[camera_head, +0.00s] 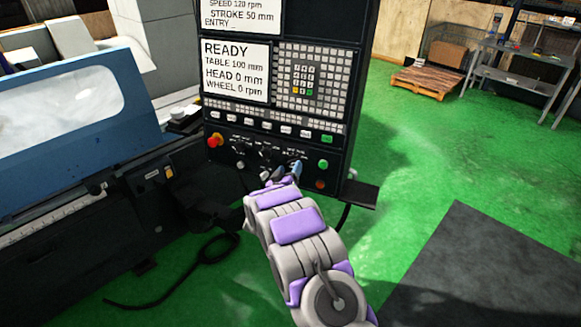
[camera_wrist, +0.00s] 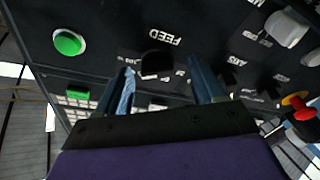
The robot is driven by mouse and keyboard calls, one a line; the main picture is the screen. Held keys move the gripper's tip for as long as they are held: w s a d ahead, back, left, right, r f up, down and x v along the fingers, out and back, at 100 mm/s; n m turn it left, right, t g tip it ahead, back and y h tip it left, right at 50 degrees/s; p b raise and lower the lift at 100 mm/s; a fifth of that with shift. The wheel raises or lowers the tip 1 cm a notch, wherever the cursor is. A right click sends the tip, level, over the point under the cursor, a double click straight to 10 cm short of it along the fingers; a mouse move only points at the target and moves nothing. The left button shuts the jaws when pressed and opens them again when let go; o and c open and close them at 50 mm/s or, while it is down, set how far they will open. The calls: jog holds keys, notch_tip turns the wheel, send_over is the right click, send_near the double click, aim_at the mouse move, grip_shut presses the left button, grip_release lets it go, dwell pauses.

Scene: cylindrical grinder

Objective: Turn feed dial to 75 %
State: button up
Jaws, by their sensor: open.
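The feed dial (camera_wrist: 156,64) is a black knob in the wrist view, under an upside-down FEED label on the dark panel. My gripper (camera_wrist: 160,80) is open, with a blue finger on each side of the dial as seen from the wrist. I cannot tell whether either finger touches it. In the head view my gripper (camera_head: 284,171) is at the lower right of the control panel (camera_head: 225,165), and the dial is too small or hidden there to make out. The dial's pointer setting cannot be read.
A green button (camera_wrist: 69,42) sits left of the dial in the wrist view. A red and yellow emergency stop (camera_head: 215,140) is at the panel's left. The screen (camera_head: 235,72) reads READY. A blue machine cover (camera_head: 75,125) stands at left. Green floor (camera_head: 400,190) is open at right.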

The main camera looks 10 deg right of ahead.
jog(key=shift+x, duration=1.15)
jog(key=shift+s+d, duration=0.1)
jog(key=shift+s, duration=0.05)
jog(key=c, duration=1)
jog(key=shift+c, duration=0.2)
jog(key=shift+p, duration=0.3)
jog(key=shift+s+d+r+n+g+y+p, duration=0.1)
jog(key=shift+n+y+p, duration=0.2)
jog(key=shift+n+p, duration=1)
jog(key=shift+r+n+g+y+p, duration=0.1)
jog(key=shift+n+y+p, duration=0.2)
jog(key=shift+n+p, duration=1)
jog(key=shift+s+d+n+g+y+p, duration=0.1)
jog(key=shift+n+y+p, duration=0.2)
jog(key=shift+n+p, duration=1)
jog(key=shift+n+b, duration=0.4)
jog(key=shift+n, duration=0.1)
jog(key=shift+f, duration=0.1)
